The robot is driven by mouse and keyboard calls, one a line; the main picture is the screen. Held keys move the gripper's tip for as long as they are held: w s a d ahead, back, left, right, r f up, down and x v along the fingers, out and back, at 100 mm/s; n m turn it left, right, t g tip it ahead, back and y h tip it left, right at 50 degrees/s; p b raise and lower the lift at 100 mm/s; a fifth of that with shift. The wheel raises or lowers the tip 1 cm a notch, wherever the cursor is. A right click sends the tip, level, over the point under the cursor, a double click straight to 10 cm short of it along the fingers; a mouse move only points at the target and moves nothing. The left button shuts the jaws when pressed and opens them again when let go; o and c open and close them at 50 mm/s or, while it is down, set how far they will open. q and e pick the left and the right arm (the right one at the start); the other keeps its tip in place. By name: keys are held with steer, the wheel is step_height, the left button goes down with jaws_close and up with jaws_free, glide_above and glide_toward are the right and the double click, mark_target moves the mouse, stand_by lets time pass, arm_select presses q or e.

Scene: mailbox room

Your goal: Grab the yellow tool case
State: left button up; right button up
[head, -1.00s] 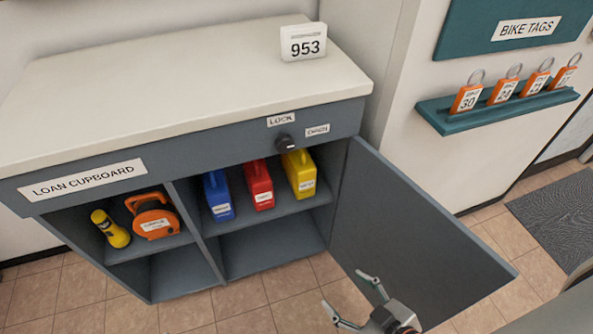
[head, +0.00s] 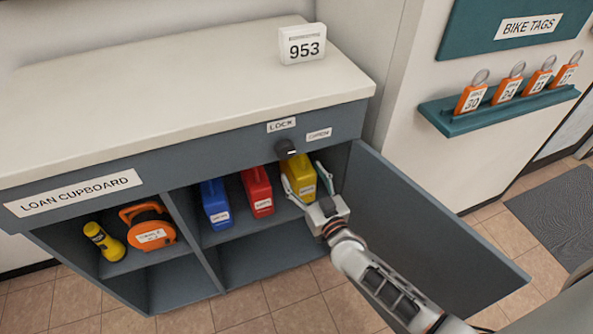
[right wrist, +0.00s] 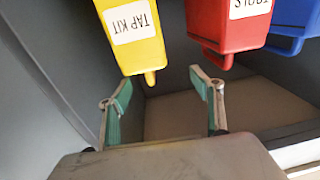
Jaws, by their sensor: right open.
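The yellow tool case (head: 297,170) stands upright on the upper shelf of the open cupboard, at the right end of a row of three cases. My right gripper (head: 304,177) is in front of it, open, with one finger toward each side of the case in the head view. In the right wrist view the yellow case (right wrist: 132,38) appears upside down, with a "TAP KIT" label. Its handle end points into the gap between the open fingers (right wrist: 160,85), nearer the left one. No grip on it shows. My left gripper is not in view.
A red case (head: 257,190) and a blue case (head: 216,203) stand to the left. A divider separates them from an orange reel (head: 149,228) and yellow torch (head: 104,242). The open door (head: 420,230) is right of my arm. The countertop overhangs the shelf.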

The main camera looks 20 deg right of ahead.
mark_target(296, 158)
steer(key=w+f, duration=0.1)
steer(key=w+d+f+h, duration=0.1)
steer(key=shift+w+f+m, duration=0.15)
steer(key=shift+f+m, duration=0.2)
steer(key=shift+m, duration=0.05)
steer(key=shift+w+b, duration=0.5)
steer(key=shift+w, duration=0.25)
steer(key=shift+w+f, duration=0.15)
steer(key=shift+w, duration=0.55)
steer(key=shift+w+d+f+b, duration=0.1)
steer(key=shift+w+f+b, duration=0.15)
steer(key=shift+w+b, duration=0.2)
steer(key=shift+w+d+f+b, duration=0.1)
steer(key=shift+w+f+b, duration=0.1)
steer(key=shift+w+b, duration=0.25)
steer(key=shift+w, duration=1.05)
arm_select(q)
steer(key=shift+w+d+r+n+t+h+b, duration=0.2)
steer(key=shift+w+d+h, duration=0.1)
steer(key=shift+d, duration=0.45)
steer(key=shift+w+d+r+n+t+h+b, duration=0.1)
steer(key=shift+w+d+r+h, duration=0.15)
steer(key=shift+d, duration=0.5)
arm_select(e)
steer(key=shift+w+r, duration=0.35)
steer(key=shift+w, duration=0.05)
